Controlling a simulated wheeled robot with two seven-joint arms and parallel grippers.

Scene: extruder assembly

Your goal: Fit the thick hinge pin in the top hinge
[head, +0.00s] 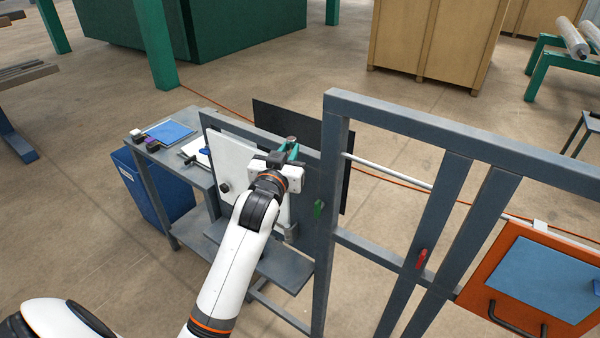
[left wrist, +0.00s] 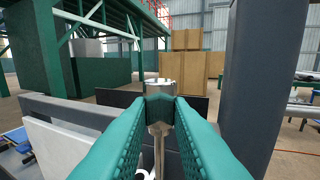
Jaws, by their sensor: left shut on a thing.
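My left gripper (head: 290,150) is at the upper edge of the white door panel (head: 232,162), close to the grey frame post (head: 322,190). In the left wrist view, its teal fingers (left wrist: 160,101) are shut on an upright silver metal piece (left wrist: 159,86), which looks like the thick hinge pin. Its wide top shows above the fingertips and a narrower shank shows below. The top hinge cannot be made out; my wrist covers that area in the head view. A grey metal fitting (head: 292,234), perhaps a lower hinge, shows below my wrist. My right gripper is not in view.
A green handle (head: 318,208) and a red handle (head: 421,259) sit on the frame. An orange panel (head: 480,282) is at the right.

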